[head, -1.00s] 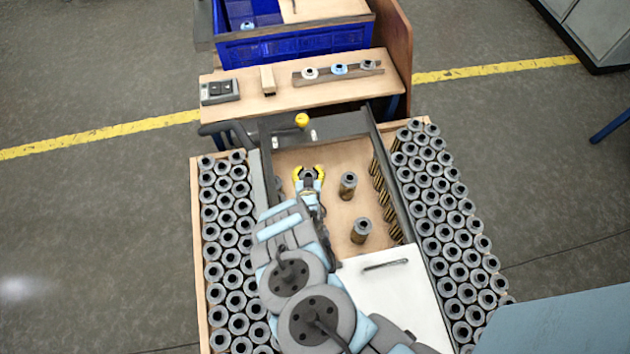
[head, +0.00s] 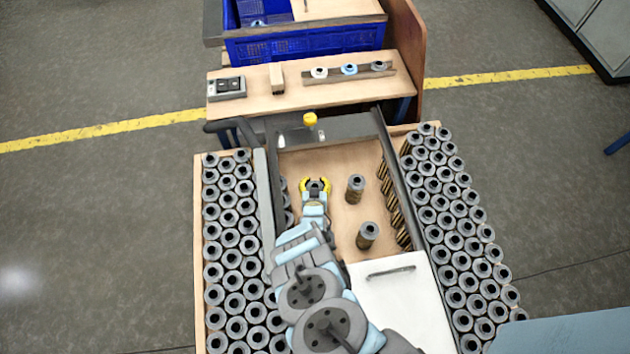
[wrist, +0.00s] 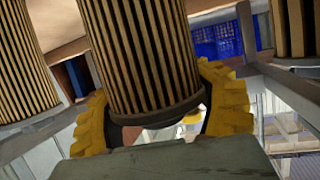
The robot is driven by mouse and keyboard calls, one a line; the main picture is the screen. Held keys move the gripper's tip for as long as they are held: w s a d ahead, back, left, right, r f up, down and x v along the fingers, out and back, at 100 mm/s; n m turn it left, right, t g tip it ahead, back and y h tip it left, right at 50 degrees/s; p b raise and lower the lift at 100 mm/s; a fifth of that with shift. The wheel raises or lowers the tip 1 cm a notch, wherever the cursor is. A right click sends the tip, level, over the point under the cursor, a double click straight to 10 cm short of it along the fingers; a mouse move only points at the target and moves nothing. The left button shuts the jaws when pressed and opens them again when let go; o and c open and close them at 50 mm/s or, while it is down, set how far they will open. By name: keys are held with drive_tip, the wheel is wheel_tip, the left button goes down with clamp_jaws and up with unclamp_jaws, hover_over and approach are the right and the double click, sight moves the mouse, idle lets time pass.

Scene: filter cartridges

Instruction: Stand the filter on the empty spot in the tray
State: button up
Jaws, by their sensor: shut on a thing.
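My gripper (head: 315,186) is shut on a filter (wrist: 145,55), a pleated tan and black cylinder with a dark end ring. The yellow fingers hold it near that ring in the wrist view. In the head view, only its grey top shows between the fingers. The gripper is over the open middle of the wooden tray (head: 198,240), left of two free-standing upright filters, one farther back (head: 355,189) and one nearer (head: 367,236). Packed rows of filters stand along the tray's left (head: 230,255) and right (head: 465,235) sides. I cannot tell which spot is the empty one.
Grey rails (head: 401,190) divide the middle from the packed sides. A white lid with a handle (head: 405,305) covers the near middle. Behind are a wooden bench (head: 300,95) with small rings on a rack, and a blue crate (head: 290,47). A yellow knob (head: 310,118) rises at the back.

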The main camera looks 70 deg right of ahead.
drive_tip(key=shift+f, duration=0.2)
drive_tip(key=o, duration=1.5)
drive_tip(key=shift+r, duration=0.1)
drive_tip(key=shift+o, duration=0.2)
drive_tip(key=shift+r, duration=0.2)
drive_tip(key=shift+s+a+r+p, duration=0.1)
drive_tip(key=shift+a+r+p, duration=0.05)
drive_tip(key=shift+a+p, duration=0.15)
drive_tip(key=p+v, duration=0.6)
drive_tip(key=v, duration=0.5)
drive_tip(key=shift+a, duration=0.25)
